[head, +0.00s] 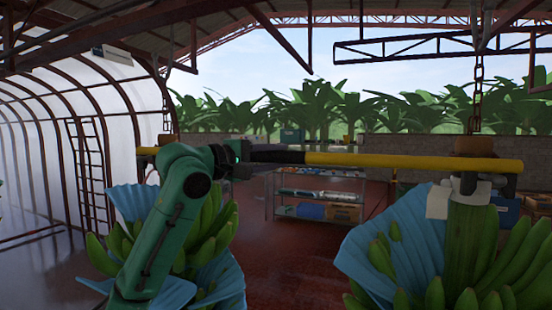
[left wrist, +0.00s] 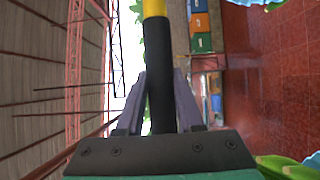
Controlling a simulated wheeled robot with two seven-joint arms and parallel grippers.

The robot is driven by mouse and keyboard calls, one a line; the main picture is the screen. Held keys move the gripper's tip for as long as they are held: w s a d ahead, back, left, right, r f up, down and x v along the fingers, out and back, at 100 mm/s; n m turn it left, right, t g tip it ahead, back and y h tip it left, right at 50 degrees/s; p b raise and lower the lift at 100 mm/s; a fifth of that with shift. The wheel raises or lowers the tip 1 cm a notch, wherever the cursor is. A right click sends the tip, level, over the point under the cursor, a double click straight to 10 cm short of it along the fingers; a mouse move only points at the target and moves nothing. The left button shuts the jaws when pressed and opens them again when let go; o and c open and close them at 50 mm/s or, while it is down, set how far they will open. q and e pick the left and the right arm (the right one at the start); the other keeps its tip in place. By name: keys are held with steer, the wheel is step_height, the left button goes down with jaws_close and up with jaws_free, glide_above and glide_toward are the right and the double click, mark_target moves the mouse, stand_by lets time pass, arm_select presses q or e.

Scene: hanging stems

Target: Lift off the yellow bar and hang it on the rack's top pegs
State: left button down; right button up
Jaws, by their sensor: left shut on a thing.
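The yellow bar (head: 400,160) spans level between two hanging banana stems and has a black sleeve (head: 278,155) near its middle. Its right part passes just under a brown block (head: 473,146) on a chain; whether it rests on a hook there is unclear. My left gripper (head: 246,153) is shut on the bar at the black sleeve. In the left wrist view its fingers (left wrist: 164,100) flank the sleeve, and the yellow part (left wrist: 154,8) runs on beyond. A metal rack (head: 318,172) with shelves stands behind; I cannot make out pegs. My right gripper is out of view.
A banana bunch with blue wrap (head: 395,255) hangs at the right. Another bunch (head: 208,238) hangs at the left behind my left arm. Colored crates (left wrist: 200,25) show in the left wrist view. The red floor (head: 285,260) between the bunches is clear.

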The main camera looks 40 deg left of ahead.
arm_select(q)
steer(key=shift+r, duration=0.1)
step_height(320, 180, up, 10)
steer(key=p, duration=0.5)
steer(key=shift+a, duration=0.1)
step_height(320, 180, up, 10)
steer(key=s+d+b, duration=0.4)
steer(key=s, duration=0.6)
steer(key=shift+s+b, duration=0.2)
steer(key=shift+b, duration=0.1)
